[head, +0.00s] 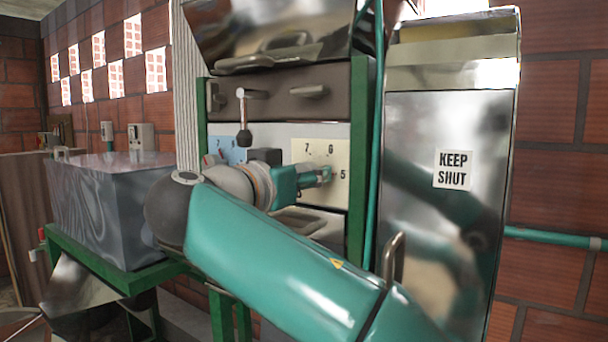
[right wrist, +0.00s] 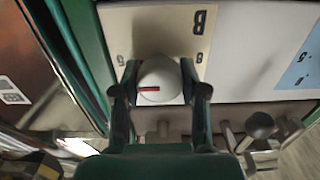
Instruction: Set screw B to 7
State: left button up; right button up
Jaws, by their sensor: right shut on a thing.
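Screw B is a white round knob (right wrist: 160,78) with a short red line, on a cream plate (head: 340,158) whose numbers 7, 6 and 5 show in the head view. The plate also shows in the right wrist view (right wrist: 165,32), with a letter B upside down. My right gripper (right wrist: 160,88) is shut on the knob, one finger on each side. The red line points left in the wrist view; I cannot tell which number it meets. In the head view my right gripper (head: 325,175) hides the knob. My left gripper is not in view.
A blue plate (head: 228,148) with its own numbers is left of the cream one. A black-knobbed lever (head: 244,135) hangs above. A green post (head: 361,130) and a steel cabinet marked KEEP SHUT (head: 420,125) stand close on the right. A metal box (head: 105,205) is at left.

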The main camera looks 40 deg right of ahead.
jog(key=shift+n, duration=0.3)
jog(key=shift+r+n+p, duration=0.1)
jog(key=shift+n+p, duration=0.4)
jog(key=shift+n, duration=0.4)
jog(key=n+p, duration=0.1)
jog(key=n, duration=0.2)
jog(key=shift+n, duration=0.3)
jog(key=n+p, duration=0.3)
jog(key=n, duration=0.3)
jog(key=shift+w+p, duration=0.1)
jog(key=shift+p, duration=0.2)
jog(key=n+p, duration=0.2)
jog(key=n, duration=0.2)
jog(key=n+p, duration=0.2)
jog(key=n, duration=0.1)
jog(key=shift+n+p, duration=0.3)
jog(key=shift+p, duration=0.1)
jog(key=n+p, duration=0.2)
jog(key=shift+f+n, duration=0.3)
jog(key=shift+n, duration=0.1)
jog(key=shift+f+n, duration=0.15)
jog(key=shift+n, duration=0.45)
jog(key=shift+f+p, duration=0.1)
jog(key=shift+p, duration=0.2)
